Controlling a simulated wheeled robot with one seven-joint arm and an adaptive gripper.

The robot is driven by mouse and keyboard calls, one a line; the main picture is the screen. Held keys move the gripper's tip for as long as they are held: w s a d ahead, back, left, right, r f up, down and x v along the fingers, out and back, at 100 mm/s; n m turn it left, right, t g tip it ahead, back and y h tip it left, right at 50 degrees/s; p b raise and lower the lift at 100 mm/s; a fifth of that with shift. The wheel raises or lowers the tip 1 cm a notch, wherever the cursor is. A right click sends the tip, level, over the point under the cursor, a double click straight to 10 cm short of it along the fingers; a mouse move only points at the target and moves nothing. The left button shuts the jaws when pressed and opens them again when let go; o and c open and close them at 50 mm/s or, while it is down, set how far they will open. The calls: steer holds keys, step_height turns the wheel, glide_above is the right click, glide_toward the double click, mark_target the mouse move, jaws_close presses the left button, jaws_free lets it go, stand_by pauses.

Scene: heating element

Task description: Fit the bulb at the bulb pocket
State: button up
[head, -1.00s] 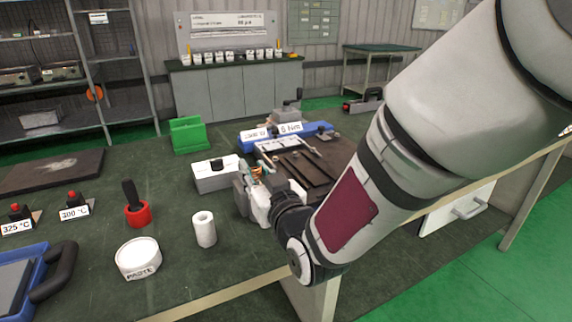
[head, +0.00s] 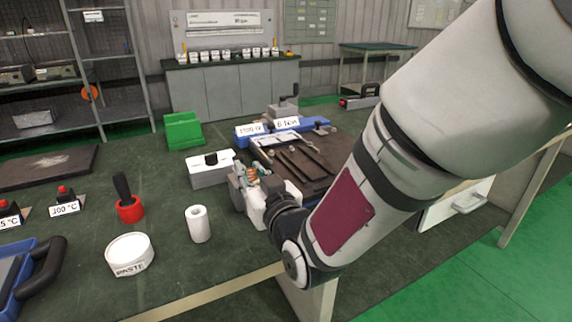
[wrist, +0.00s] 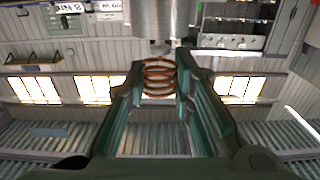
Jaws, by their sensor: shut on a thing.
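My gripper (head: 250,178) is at the near left corner of the dark slotted plate, just right of the white box with a black knob. In the wrist view its green-grey fingers (wrist: 160,78) are closed around a copper coil (wrist: 159,76), which stands between the fingertips. The coil also shows as a small coppery patch in the head view (head: 252,174). A grey metal cylinder (wrist: 160,15) with a narrower end sits directly above the coil, cut off by the frame edge. I cannot tell whether it joins the coil. I cannot make out the bulb pocket.
The slotted plate (head: 322,160) and the white box (head: 209,174) flank my gripper. A white hollow cylinder (head: 199,226), paste jar (head: 130,255) and red-based black handle (head: 129,208) stand at left. A green bin (head: 183,132) and blue labelled tool (head: 265,133) are behind.

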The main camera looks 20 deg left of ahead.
steer(key=shift+f+b, duration=0.45)
steer(key=o, duration=1)
steer(key=shift+s+d, duration=0.1)
steer(key=v, duration=0.7)
steer(key=shift+s, duration=0.1)
